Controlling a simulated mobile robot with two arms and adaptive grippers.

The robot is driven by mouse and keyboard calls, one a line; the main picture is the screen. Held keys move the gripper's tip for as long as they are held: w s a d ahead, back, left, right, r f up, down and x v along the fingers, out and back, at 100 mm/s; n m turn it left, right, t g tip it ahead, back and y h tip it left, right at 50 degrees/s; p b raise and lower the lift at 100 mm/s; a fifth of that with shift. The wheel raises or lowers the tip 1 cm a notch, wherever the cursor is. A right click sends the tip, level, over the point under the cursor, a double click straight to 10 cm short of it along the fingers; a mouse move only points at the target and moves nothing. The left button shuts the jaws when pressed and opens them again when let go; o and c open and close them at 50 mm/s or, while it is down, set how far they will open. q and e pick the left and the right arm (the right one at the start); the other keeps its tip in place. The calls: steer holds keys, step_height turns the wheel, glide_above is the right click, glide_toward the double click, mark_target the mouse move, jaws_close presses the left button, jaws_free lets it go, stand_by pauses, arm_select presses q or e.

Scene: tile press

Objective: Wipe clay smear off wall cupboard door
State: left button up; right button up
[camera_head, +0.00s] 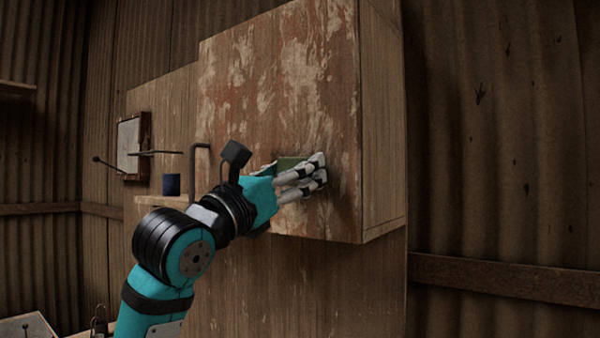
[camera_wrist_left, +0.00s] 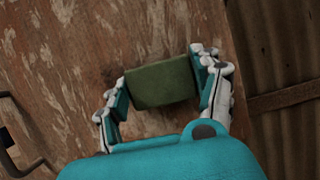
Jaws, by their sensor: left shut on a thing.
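The wall cupboard door (camera_head: 272,80) is worn wood with reddish and pale patches; it also fills much of the left wrist view (camera_wrist_left: 70,70). My left gripper (camera_head: 318,173) is at the lower right part of the door. It is shut on a green block-shaped pad (camera_wrist_left: 162,84), which also shows in part in the head view (camera_head: 290,162). The pad appears to be against or very close to the door; I cannot tell if it touches. A darker patch shows near the fingers (camera_head: 328,183); I cannot clearly tell the smear from the worn paint. My right gripper is not in view.
A dark bar handle (camera_head: 199,150) stands at the door's left side. A small dark blue cube (camera_head: 171,184) sits on a ledge (camera_head: 150,200) left of the cupboard. A framed panel (camera_head: 130,147) with rods is farther left. Corrugated wall (camera_head: 480,130) lies to the right.

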mark_target(265, 162)
arm_select(q)
steer(key=shift+w+a+p, duration=0.15)
steer(key=shift+w+a, duration=0.85)
steer(key=shift+a, duration=0.5)
steer(key=shift+w+a+p, duration=0.15)
steer(key=shift+w+a, duration=0.85)
steer(key=shift+a, duration=0.5)
steer(key=shift+w+a+p, duration=0.15)
steer(key=shift+w+a, duration=0.85)
steer(key=shift+a, duration=0.5)
steer(key=shift+s+r, duration=0.1)
steer(key=shift+r, duration=0.2)
steer(key=shift+s+d+f, duration=0.15)
steer(key=shift+s+d, duration=0.25)
steer(key=shift+d, duration=0.35)
steer(key=shift+s+d+b, duration=0.45)
steer(key=shift+s+d, duration=0.15)
steer(key=shift+d, duration=0.3)
steer(key=shift+s+d+b, duration=0.45)
steer(key=shift+s+d, duration=0.15)
steer(key=shift+d, duration=0.35)
steer(key=shift+s+d+b, duration=0.45)
steer(key=shift+s+d, duration=0.15)
steer(key=shift+d, duration=0.3)
steer(key=shift+s+d, duration=0.1)
